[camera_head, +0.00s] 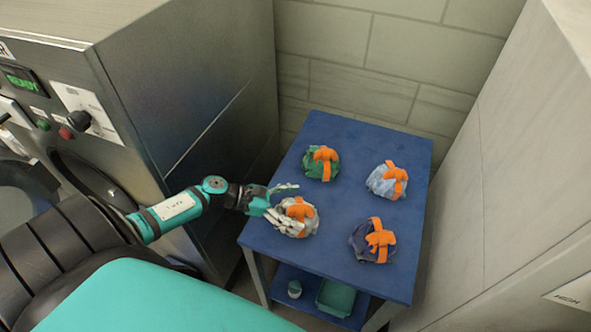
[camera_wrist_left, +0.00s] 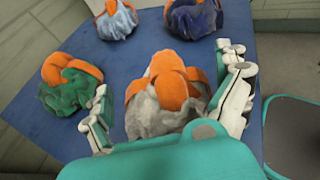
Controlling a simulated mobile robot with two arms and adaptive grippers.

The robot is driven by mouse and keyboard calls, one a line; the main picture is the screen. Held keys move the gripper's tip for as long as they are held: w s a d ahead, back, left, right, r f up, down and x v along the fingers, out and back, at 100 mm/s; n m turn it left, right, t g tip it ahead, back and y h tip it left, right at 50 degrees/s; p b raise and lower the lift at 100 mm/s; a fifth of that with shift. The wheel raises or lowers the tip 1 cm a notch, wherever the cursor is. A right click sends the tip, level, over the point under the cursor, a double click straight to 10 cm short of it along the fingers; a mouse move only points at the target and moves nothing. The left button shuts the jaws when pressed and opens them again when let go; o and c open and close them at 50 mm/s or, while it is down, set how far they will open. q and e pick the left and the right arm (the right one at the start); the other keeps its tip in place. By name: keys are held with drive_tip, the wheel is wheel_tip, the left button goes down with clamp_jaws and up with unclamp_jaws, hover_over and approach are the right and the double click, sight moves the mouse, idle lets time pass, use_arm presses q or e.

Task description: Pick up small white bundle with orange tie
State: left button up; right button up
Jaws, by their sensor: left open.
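The small white bundle with an orange tie (camera_head: 306,216) sits at the left front part of the blue table. In the left wrist view the white bundle (camera_wrist_left: 150,118) lies between the two fingers, its orange tie on top. My left gripper (camera_head: 286,204) comes in from the left and is open, its fingers on either side of the bundle. In the left wrist view the gripper (camera_wrist_left: 170,95) shows a finger at each side; the palm hides the near part of the bundle. I cannot tell whether a finger touches it. My right gripper is not in view.
The blue table (camera_head: 345,135) also bears a green bundle (camera_head: 318,166), a light blue bundle (camera_head: 381,182) and a dark navy bundle (camera_head: 362,240), each with an orange tie. A steel machine (camera_head: 200,80) stands left, a pale cabinet (camera_head: 510,170) right. A teal bin (camera_head: 336,298) is on the lower shelf.

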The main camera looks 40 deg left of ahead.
use_arm(q)
drive_tip(key=c, duration=1.4)
drive_tip(key=shift+a, duration=0.1)
drive_tip(key=shift+c, duration=1.1)
drive_tip(key=shift+r, duration=0.15)
